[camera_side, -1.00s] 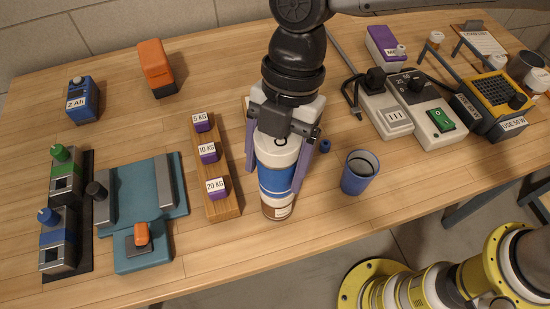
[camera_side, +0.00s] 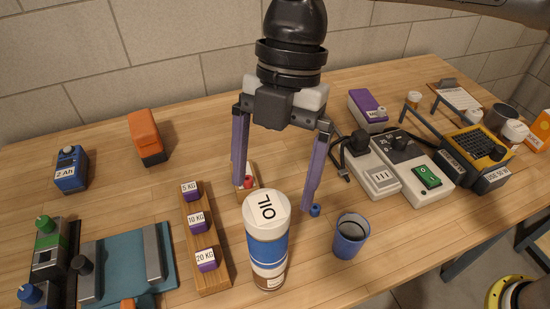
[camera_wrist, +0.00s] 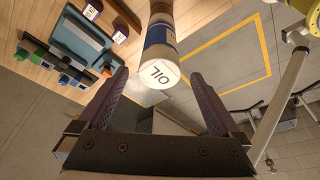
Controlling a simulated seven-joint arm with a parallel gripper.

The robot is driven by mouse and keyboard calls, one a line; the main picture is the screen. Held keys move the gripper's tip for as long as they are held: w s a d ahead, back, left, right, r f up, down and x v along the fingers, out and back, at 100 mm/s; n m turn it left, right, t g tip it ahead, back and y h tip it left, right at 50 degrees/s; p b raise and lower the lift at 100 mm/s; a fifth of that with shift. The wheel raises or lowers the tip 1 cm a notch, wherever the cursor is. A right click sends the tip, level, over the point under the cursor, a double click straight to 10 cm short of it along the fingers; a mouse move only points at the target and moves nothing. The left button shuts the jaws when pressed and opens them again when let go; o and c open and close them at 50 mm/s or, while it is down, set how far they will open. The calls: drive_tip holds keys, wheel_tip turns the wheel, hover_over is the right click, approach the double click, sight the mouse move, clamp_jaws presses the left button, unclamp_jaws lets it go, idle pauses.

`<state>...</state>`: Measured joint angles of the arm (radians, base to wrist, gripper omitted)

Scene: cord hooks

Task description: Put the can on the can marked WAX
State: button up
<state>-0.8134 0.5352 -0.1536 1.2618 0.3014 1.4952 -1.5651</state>
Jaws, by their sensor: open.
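The can with OIL on its white lid (camera_side: 266,206) has a blue band and stands upright; it also shows in the wrist view (camera_wrist: 158,72). Beneath it is a brown-and-white can (camera_side: 270,283) with a small label too small to read. The two look stacked in line, touching. My gripper (camera_side: 272,197) is open and empty, its purple fingers wide apart. It is above and behind the OIL can, and no finger appears to touch it. In the wrist view the open fingers (camera_wrist: 160,75) frame the lid from below.
A wooden rack (camera_side: 211,275) with purple weights stands left of the cans. A blue cup (camera_side: 350,236) stands to the right, with a small blue piece (camera_side: 315,210) near the right fingertip. Grey boxes (camera_side: 410,176) stand further right. The table's front edge is close.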

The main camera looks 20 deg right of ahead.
drive_tip(key=shift+v, duration=1.05)
drive_tip(key=shift+d, duration=0.1)
drive_tip(key=d+r+m+t, duration=0.1)
drive_tip(key=d+m+t, duration=0.1)
drive_tip(key=d+m, duration=0.65)
drive_tip(key=d+r+m+t, duration=0.2)
drive_tip(key=d+m, duration=0.2)
drive_tip(key=d, duration=0.9)
drive_tip(key=s+d+f+m+t+h, duration=0.1)
drive_tip(key=s+d+f+m+t, duration=0.1)
drive_tip(key=s+d+f+m, duration=0.2)
drive_tip(key=s+d+f+m+t+h, duration=0.1)
drive_tip(key=s+d+f+m, duration=0.4)
drive_tip(key=d, duration=0.8)
drive_tip(key=s+m+t, duration=0.1)
drive_tip(key=s+m, duration=0.2)
drive_tip(key=m, duration=0.2)
drive_tip(key=shift+s+d+f, duration=0.2)
drive_tip(key=shift+d+f, duration=0.05)
